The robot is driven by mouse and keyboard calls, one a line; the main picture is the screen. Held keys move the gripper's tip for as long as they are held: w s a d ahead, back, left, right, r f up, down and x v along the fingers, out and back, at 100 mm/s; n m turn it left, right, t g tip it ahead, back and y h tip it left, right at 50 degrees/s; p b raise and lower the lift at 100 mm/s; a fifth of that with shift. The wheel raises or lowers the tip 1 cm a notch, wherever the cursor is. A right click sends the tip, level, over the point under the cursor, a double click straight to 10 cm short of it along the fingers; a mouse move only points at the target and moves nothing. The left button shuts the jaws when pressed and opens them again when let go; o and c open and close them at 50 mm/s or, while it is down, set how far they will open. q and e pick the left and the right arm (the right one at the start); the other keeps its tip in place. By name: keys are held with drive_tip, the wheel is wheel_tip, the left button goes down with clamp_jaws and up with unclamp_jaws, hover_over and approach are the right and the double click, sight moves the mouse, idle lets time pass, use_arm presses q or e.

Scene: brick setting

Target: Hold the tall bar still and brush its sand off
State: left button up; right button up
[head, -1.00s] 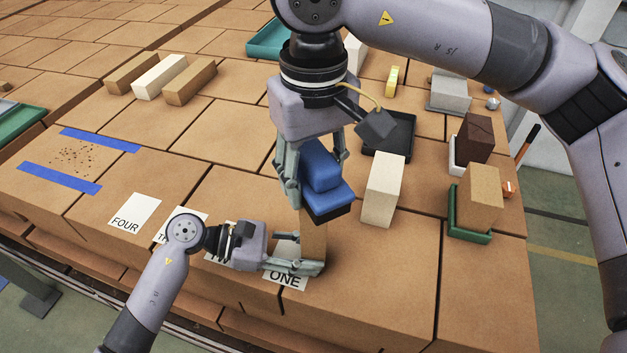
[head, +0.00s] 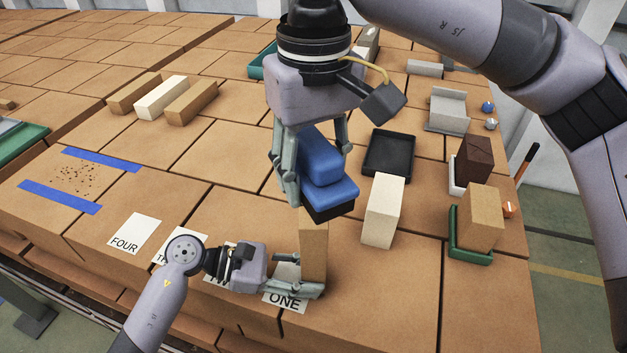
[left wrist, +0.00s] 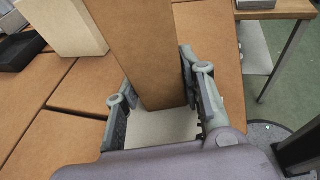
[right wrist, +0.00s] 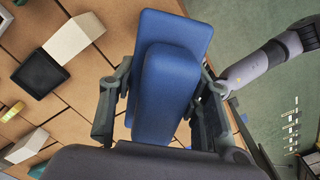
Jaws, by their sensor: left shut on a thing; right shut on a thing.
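The tall bar (head: 314,258), plain brown, stands upright on the card marked ONE (head: 287,300). My left gripper (head: 308,284) is shut around its lower part; the left wrist view shows the bar (left wrist: 145,50) between both fingers. My right gripper (head: 314,170) is shut on a blue brush (head: 322,168) with a dark underside. The brush is above the bar and hides its top in the head view; I cannot tell whether they touch. In the right wrist view the blue brush (right wrist: 168,85) sits between the fingers. I see no clear sand on the bar's visible faces.
A cream block (head: 383,212) stands close to the right of the bar, with a black tray (head: 389,153) behind it. A tan block (head: 482,215) stands in a green tray (head: 470,254) farther right. Dark specks (head: 75,178) lie between blue tapes at left.

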use_arm(q)
drive_tip(key=o, duration=0.9)
drive_tip(key=shift+o, duration=0.2)
drive_tip(key=v, duration=1)
drive_tip(key=shift+a, duration=0.35)
use_arm(e)
drive_tip(key=shift+a, duration=0.1)
use_arm(q)
drive_tip(key=shift+a+r, duration=0.35)
drive_tip(key=shift+a, duration=0.25)
